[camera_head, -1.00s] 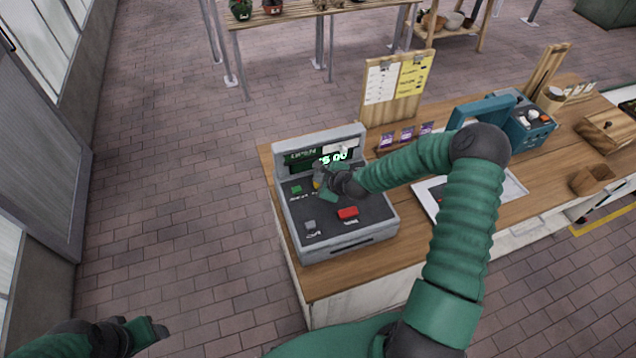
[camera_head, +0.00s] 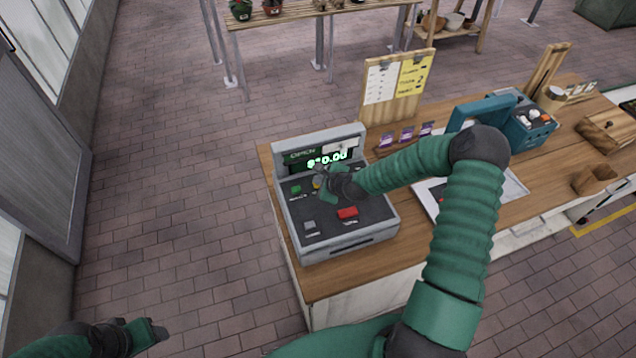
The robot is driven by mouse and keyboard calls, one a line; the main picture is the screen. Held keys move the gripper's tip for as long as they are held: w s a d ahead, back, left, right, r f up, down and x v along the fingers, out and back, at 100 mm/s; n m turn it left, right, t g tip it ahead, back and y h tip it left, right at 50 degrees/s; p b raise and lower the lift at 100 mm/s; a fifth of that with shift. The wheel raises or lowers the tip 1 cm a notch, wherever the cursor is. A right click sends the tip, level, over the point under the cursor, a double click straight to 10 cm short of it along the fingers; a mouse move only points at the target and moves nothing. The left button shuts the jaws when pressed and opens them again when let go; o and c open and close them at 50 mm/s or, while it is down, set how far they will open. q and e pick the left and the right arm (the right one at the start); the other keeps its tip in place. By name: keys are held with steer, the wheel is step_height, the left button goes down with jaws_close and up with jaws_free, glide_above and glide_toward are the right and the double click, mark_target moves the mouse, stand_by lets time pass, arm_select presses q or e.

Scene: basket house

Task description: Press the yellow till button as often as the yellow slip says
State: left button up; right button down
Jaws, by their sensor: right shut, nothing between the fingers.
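The grey till (camera_head: 350,249) stands on the near left end of the wooden counter. Its green-lit display (camera_head: 327,160) seems to read $10.00. Only a sliver of the yellow button (camera_head: 316,183) shows beside my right gripper (camera_head: 322,187). The gripper is shut and empty, with its tips at the button; I cannot tell whether they touch it. The yellow slip (camera_head: 415,76) is on a wooden board behind the till. Its small print is unreadable, but a larger mark looks like a 2. My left gripper (camera_head: 150,332) is low at the left, away from the counter.
The till also has a green button (camera_head: 296,189), a red button (camera_head: 347,212) and a grey button (camera_head: 310,225). A white slip (camera_head: 381,84) hangs beside the yellow one. A teal basket (camera_head: 530,134) stands further right. My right arm crosses above the counter.

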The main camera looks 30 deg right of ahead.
steer(key=shift+d+r+p, duration=0.1)
steer(key=shift+r+p, duration=0.6)
steer(key=shift+r, duration=0.15)
steer(key=shift+r, duration=0.1)
steer(key=shift+r+p, duration=0.3)
steer(key=shift+p, duration=0.05)
step_height(320, 180, up, 4)
steer(key=p, duration=0.3)
steer(key=shift+r, duration=0.15)
